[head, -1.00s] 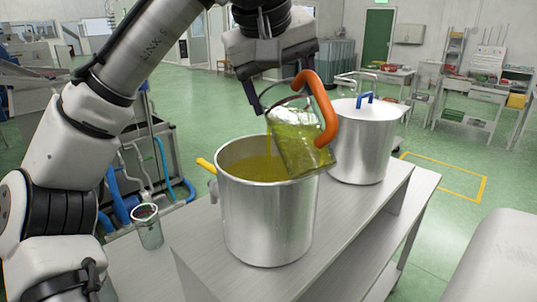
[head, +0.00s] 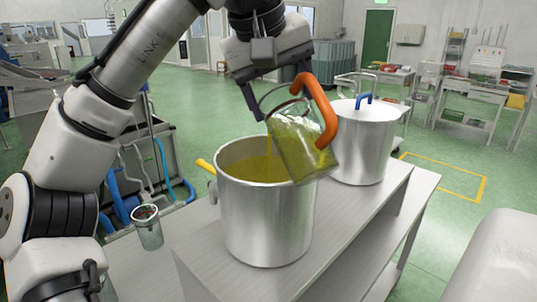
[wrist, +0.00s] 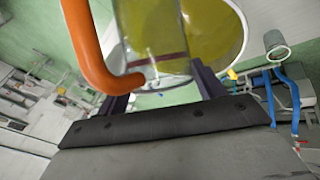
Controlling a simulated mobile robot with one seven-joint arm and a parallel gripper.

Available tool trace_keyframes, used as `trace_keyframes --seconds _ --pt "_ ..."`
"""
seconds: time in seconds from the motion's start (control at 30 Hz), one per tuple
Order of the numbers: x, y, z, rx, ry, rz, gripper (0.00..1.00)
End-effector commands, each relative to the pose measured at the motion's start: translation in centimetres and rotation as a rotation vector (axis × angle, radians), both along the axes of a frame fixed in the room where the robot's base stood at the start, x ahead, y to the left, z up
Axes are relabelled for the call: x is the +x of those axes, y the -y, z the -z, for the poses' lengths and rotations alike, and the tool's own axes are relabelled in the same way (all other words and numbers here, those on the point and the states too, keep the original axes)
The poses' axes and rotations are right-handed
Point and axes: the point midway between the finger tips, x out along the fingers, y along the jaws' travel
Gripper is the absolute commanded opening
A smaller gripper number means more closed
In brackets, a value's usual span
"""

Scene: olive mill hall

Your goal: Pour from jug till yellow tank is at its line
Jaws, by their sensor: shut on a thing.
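The clear jug (head: 302,150) has an orange handle (head: 319,108) and holds yellow-green liquid. It is tilted over the right side of the open steel tank (head: 265,222), which has a yellow handle (head: 206,166). A thin yellow stream (head: 268,146) falls from the jug into the tank. Yellow-green liquid (head: 245,168) shows inside below the rim; I cannot make out a line. My gripper (head: 284,100) is shut on the jug at its rim end. In the wrist view the jug (wrist: 150,35) and orange handle (wrist: 85,45) are close, with the tank's liquid (wrist: 212,35) beyond.
A lidded steel pot with a blue lid handle (head: 364,150) stands behind the tank, on the same grey table (head: 345,225). A glass beaker (head: 148,230) stands at left, near blue hoses. A pale rounded shape (head: 495,260) fills the lower right.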

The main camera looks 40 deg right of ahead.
Motion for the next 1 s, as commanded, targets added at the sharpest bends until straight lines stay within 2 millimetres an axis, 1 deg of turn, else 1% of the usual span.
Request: trace_keyframes --seconds 1.0 --pt "0.27 0.07 0.75 0.019 -0.094 0.001 0.13"
